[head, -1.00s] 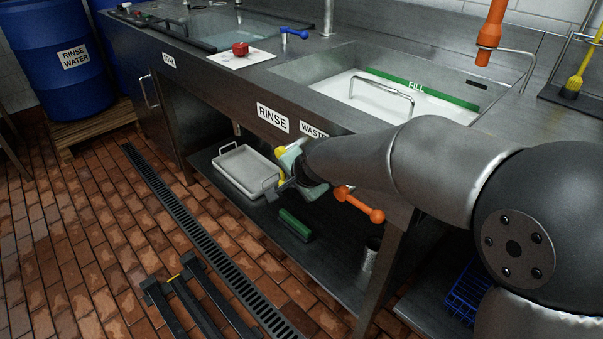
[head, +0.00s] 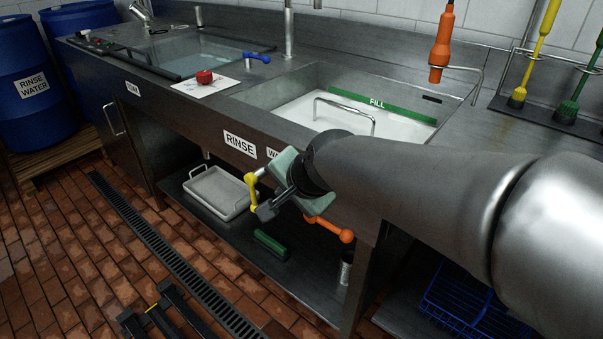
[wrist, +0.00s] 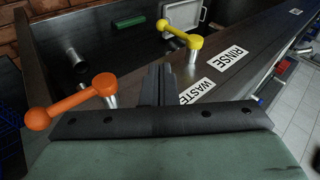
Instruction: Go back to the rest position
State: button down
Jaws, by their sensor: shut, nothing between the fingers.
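My gripper (head: 268,211) is in front of the sink counter's front panel, below the RINSE label (head: 240,143). In the wrist view its fingers (wrist: 157,84) are together with nothing between them. The yellow valve handle (head: 252,190) is just left of my gripper in the head view; it also shows in the wrist view (wrist: 180,33). The orange valve handle (head: 331,228) is partly hidden behind my gripper in the head view. In the wrist view the orange handle (wrist: 72,101) lies left of the fingers, apart from them. The WASTE label (wrist: 197,92) is right of the fingers.
A sink (head: 285,90) with a FILL strip is above my arm. A white tray (head: 215,192) and a green brush (head: 270,245) lie on the lower shelf. A blue rack (head: 465,300) is at lower right. The floor in front (head: 90,260) is mostly clear.

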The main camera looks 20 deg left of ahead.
dwell(0.3)
jog(key=s+d+r+n+g+h+p, duration=0.15)
jog(key=d+r+p, duration=0.25)
jog(key=d+p, duration=0.55)
jog(key=s+d+r+n+h+p, duration=0.15)
jog(key=d+r+h+p, duration=0.35)
jog(key=d, duration=0.7)
jog(key=s+d+r+g+p, duration=0.2)
jog(key=s+d+g+p, duration=0.1)
jog(key=s+d+p, duration=0.5)
jog(key=s+d, duration=0.2)
jog(key=d, duration=0.2)
jog(key=shift+s+d+n+p, duration=0.2)
jog(key=shift+n+p, duration=0.15)
jog(key=shift+n, duration=0.05)
